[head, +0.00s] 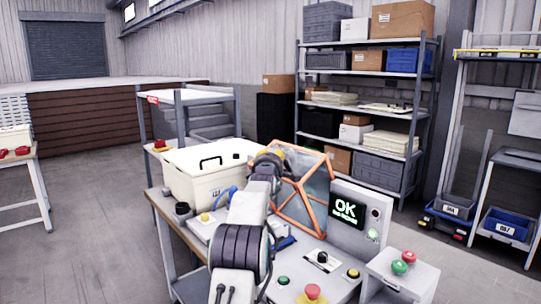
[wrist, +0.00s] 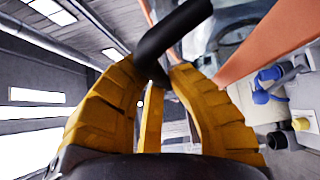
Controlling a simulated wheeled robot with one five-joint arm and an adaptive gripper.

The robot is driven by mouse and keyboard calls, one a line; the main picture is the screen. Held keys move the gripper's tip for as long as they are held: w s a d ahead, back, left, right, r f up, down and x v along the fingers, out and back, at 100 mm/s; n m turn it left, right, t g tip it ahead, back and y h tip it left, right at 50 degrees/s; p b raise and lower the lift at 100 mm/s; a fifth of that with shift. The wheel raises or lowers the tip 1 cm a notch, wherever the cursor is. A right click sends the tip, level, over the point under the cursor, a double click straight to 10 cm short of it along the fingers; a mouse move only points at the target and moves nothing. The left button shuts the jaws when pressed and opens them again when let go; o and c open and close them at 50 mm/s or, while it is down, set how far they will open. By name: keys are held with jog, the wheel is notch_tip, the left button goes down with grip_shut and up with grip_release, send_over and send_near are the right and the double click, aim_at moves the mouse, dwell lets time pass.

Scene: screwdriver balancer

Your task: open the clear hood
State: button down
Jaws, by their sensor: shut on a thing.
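The clear hood (head: 317,186) has an orange frame and stands tilted above the bench in the middle of the head view. Its orange bars and clear panel also show at the upper right of the wrist view (wrist: 262,52). My gripper (head: 275,154) is at the hood's upper left edge, partly hidden by my arm. In the wrist view, the yellow fingers of my gripper (wrist: 152,80) are closed around a black bar handle (wrist: 174,38). How the handle joins the frame is hidden.
A cream box (head: 205,172) with a black handle stands left of the hood. Right of it is a panel with an OK screen (head: 346,209). Several buttons, including a red one (head: 312,292), line the bench front. A loaded shelf (head: 331,135) stands behind.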

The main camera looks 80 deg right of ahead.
jog(key=shift+s+d+r+p, duration=0.1)
jog(key=shift+s+d+p, duration=0.25)
jog(key=shift+d, duration=0.15)
jog(key=c, duration=1.4)
grip_release()
jog(key=shift+w, duration=0.1)
jog(key=shift+s+a, duration=0.3)
jog(key=shift+a, duration=1.65)
jog(key=shift+s+a, duration=0.25)
jog(key=shift+a, duration=1.75)
jog(key=shift+s+a, duration=0.3)
jog(key=shift+a, duration=1.65)
jog(key=shift+w, duration=0.1)
